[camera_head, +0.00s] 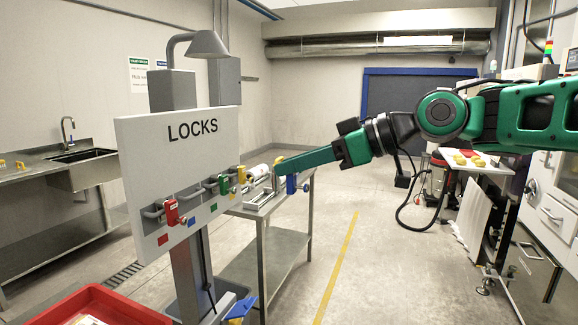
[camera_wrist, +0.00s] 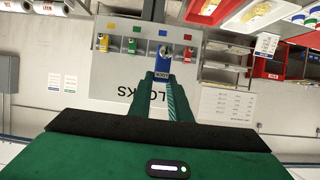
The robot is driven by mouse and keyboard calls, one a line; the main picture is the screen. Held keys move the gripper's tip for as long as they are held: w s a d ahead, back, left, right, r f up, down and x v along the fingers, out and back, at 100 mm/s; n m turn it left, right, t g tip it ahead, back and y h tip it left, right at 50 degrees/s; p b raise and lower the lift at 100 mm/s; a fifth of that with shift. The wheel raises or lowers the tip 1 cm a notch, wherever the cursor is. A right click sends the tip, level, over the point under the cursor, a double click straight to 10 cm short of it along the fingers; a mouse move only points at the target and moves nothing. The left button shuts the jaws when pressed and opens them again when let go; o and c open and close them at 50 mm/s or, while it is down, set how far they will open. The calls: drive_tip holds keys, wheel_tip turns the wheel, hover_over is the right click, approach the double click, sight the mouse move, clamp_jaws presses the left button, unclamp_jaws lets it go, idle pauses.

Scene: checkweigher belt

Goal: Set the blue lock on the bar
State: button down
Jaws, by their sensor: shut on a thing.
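My gripper (camera_head: 284,170) is shut on the blue lock (camera_head: 291,184), out to the right of the grey LOCKS board (camera_head: 150,150) in the head view. In the wrist view the blue lock (camera_wrist: 161,59) sits between the fingertips of my gripper (camera_wrist: 163,80), with the board (camera_wrist: 112,85) upside down behind it. A red lock (camera_head: 172,212) hangs on the board's leftmost bar. The bar second from left (camera_head: 186,191), above a blue square (camera_head: 187,222), is bare. A green lock (camera_head: 223,184) and a yellow lock (camera_head: 241,174) hang farther right.
A steel table (camera_head: 262,212) with equipment stands behind the board. A red tray (camera_head: 95,305) is at lower left, and a sink counter (camera_head: 60,175) runs along the left wall. The floor right of the board is open.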

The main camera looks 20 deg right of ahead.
drive_tip(key=s+d, duration=0.5)
drive_tip(key=d, duration=0.2)
drive_tip(key=shift+s+d, duration=0.15)
drive_tip(key=shift+s, duration=0.25)
idle(0.4)
idle(0.3)
drive_tip(key=shift+w, duration=0.1)
drive_tip(key=w+f+m+t+h, duration=0.2)
drive_tip(key=w+f+m, duration=0.1)
drive_tip(key=w+f, duration=1.2)
drive_tip(key=w+d+f+m+t+h, duration=0.1)
drive_tip(key=w+f, duration=0.3)
drive_tip(key=f, duration=0.6)
drive_tip(key=w+d+f+m+t+h, duration=0.1)
drive_tip(key=w+d+f+m+h, duration=0.2)
drive_tip(key=f, duration=0.7)
drive_tip(key=shift+w+d+f+t+h, duration=0.25)
drive_tip(key=shift+w+d, duration=0.4)
drive_tip(key=shift+w, duration=0.55)
drive_tip(key=shift+r, duration=0.1)
